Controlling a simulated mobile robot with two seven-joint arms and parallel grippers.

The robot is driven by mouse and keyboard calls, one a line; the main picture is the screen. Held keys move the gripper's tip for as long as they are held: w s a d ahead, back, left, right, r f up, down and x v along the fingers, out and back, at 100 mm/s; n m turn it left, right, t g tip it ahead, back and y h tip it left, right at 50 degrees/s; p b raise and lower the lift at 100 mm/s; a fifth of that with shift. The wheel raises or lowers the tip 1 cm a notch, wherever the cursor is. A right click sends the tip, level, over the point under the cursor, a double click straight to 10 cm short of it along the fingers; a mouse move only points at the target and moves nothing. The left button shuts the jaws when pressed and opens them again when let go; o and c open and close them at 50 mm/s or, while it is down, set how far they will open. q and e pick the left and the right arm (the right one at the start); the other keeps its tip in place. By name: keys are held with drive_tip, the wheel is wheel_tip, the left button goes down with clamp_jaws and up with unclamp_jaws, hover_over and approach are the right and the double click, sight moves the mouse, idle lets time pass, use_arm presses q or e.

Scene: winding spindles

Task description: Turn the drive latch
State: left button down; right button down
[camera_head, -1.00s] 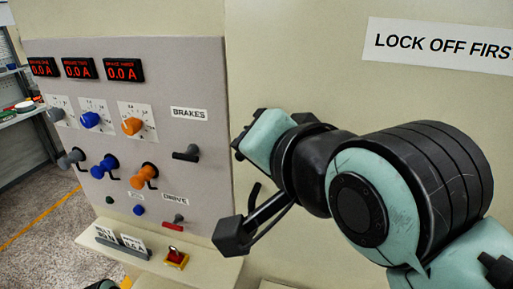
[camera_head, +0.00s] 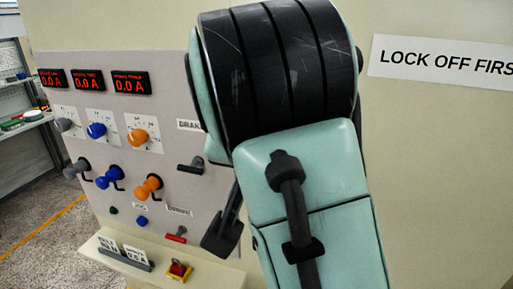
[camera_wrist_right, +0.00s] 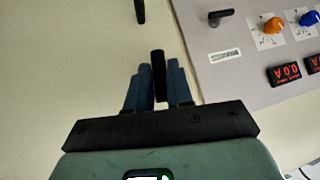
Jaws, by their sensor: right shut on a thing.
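My right gripper (camera_wrist_right: 158,90) shows in the right wrist view, its two blue fingers shut on an upright black handle (camera_wrist_right: 158,72) in front of the beige cabinet face. I cannot tell from its shape alone whether this is the drive latch. In the head view my right forearm and wrist hide the gripper and the handle. A small red lever (camera_head: 176,235) sits below the label at the bottom right of the grey panel (camera_head: 70,140). My left gripper is not in view.
Blue (camera_head: 109,178) and orange (camera_head: 148,187) knobs and a black brake lever (camera_head: 190,166) stand out from the panel. A yellow-and-red piece (camera_head: 179,270) rests on the ledge below. A second black bar (camera_wrist_right: 140,10) shows at the top of the wrist view.

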idle(0.4)
drive_tip(key=c, duration=1.1)
unclamp_jaws()
drive_tip(key=shift+w, duration=0.1)
